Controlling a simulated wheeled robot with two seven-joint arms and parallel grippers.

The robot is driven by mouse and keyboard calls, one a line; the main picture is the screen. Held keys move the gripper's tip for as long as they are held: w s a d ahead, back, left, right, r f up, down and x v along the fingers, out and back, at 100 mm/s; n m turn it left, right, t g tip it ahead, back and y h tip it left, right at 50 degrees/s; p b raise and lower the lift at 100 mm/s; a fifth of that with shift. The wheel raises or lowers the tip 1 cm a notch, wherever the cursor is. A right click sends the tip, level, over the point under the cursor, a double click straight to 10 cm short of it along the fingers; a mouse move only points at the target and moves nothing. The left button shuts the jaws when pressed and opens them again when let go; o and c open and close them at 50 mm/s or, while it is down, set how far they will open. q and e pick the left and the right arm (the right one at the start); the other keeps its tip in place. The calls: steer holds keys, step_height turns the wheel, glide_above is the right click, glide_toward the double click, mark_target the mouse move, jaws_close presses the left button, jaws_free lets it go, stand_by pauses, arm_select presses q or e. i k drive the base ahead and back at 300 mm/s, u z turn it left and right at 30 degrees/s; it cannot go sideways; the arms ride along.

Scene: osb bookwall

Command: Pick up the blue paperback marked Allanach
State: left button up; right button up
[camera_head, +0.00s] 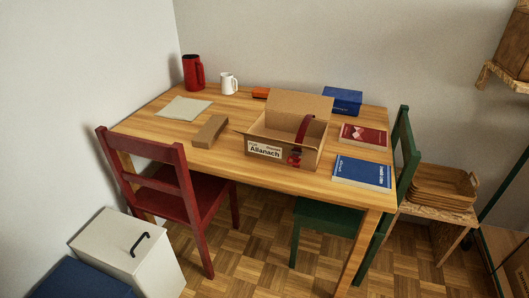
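A blue paperback (362,172) lies flat at the front right of the wooden table (285,182), with white print too small for me to read surely. A cardboard box (284,158) with its flap up stands just left of it; its front label seems to read "Allanach". A red and white book (363,136) lies behind the blue paperback. A thicker blue box or book (342,101) lies farther back. Neither of my grippers is in view.
A brown block (210,131), a grey cloth or paper (185,108), a red jug (193,73) and a white mug (228,83) are on the table's left. A red chair (150,180) and a green chair (405,160) stand at its edges. Bare tabletop lies in front of the box.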

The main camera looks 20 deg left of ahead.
mark_target(372, 176)
steer(key=z, duration=0.05)
steer(key=i, duration=1.15)
steer(key=u, duration=0.05)
